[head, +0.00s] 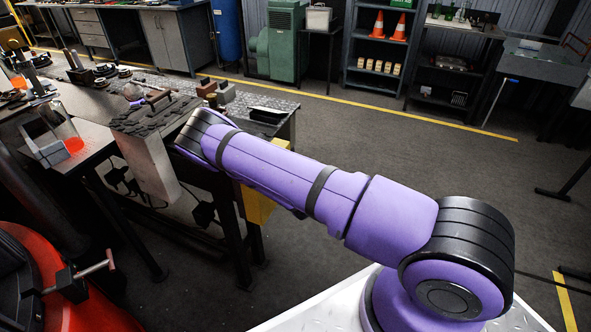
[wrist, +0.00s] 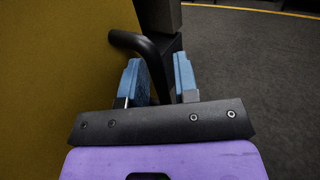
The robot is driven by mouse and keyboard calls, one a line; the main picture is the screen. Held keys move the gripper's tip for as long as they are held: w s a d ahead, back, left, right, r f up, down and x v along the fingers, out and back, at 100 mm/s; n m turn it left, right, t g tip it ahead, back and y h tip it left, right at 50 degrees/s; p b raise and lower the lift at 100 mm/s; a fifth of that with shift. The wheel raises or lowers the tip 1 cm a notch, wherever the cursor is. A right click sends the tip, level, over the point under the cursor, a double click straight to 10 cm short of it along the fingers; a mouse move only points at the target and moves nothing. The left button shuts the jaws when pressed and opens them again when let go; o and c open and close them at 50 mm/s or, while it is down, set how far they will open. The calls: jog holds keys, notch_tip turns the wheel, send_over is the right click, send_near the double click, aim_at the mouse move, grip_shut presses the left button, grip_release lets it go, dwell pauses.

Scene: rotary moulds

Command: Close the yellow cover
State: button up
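The yellow cover (wrist: 55,75) fills the left side of the wrist view, close to my gripper. In the head view only a small yellow patch (head: 258,205), apparently the same cover, shows below my arm. A black curved handle (wrist: 128,38) stands out from the cover and bends down toward the fingers. My gripper (wrist: 160,78) has two blue fingertips, which are apart. Part of the handle shows in the gap between them. I cannot tell whether either finger touches it. My gripper is hidden in the head view.
A dark post (wrist: 160,15) stands just beyond the handle. The workbench (head: 285,97) with tools and moulds is at the left in the head view. A red machine (head: 75,310) is at lower left. Grey floor (head: 420,150) is open at the right.

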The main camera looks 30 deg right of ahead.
jog(key=shift+w+a, duration=0.1)
jog(key=shift+a, duration=0.15)
jog(key=v, duration=1)
jog(key=shift+s, duration=0.45)
